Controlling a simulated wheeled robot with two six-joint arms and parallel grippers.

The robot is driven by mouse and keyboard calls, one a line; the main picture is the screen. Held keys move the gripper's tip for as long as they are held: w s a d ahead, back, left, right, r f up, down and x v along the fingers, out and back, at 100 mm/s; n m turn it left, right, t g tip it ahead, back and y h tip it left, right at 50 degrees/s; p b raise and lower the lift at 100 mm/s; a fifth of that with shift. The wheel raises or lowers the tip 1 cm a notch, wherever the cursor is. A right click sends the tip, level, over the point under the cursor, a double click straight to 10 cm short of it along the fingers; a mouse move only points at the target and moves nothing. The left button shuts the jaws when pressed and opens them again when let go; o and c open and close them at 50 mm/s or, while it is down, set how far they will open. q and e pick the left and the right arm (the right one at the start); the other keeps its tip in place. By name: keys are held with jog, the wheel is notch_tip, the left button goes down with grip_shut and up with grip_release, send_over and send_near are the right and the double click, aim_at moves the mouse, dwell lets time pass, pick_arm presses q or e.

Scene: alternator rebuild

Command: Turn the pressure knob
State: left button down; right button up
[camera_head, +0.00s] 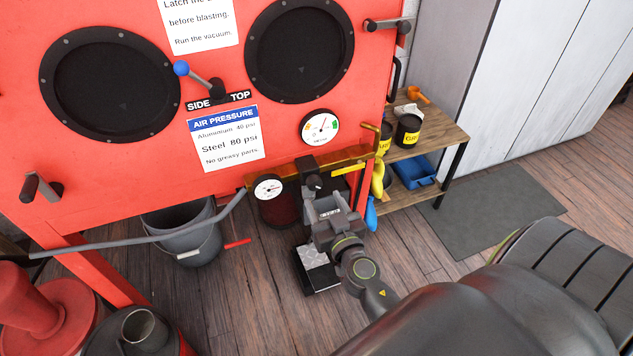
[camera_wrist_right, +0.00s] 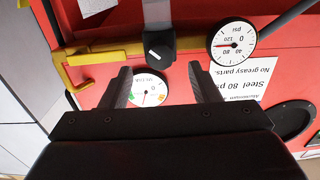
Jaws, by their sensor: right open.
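The black pressure knob (camera_head: 313,181) is on the regulator below the red blast cabinet, at the front end of a grey block, partly hidden by my gripper. In the right wrist view the dark knob (camera_wrist_right: 160,43) shows above the gap between my finger tips. My right gripper (camera_head: 325,206) is open close to the knob; its two fingers (camera_wrist_right: 164,76) stand apart with nothing seen held between them. A white dial gauge (camera_head: 268,187) sits left of the knob; it also shows in the right wrist view (camera_wrist_right: 232,45). My left gripper is out of view.
A brass-coloured rail (camera_head: 345,158) runs behind the knob. A second gauge (camera_head: 319,127) and an air pressure sign (camera_head: 225,138) are on the red cabinet. A grey hose (camera_head: 150,240), a bucket (camera_head: 185,225) and a wooden shelf (camera_head: 430,140) stand around the regulator.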

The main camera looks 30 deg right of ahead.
aim_at(316, 187)
jog(key=p+x, duration=0.1)
jog(key=x, duration=0.4)
jog(key=shift+w+d, duration=0.15)
jog(key=shift+w, duration=0.2)
jog(key=c, duration=1)
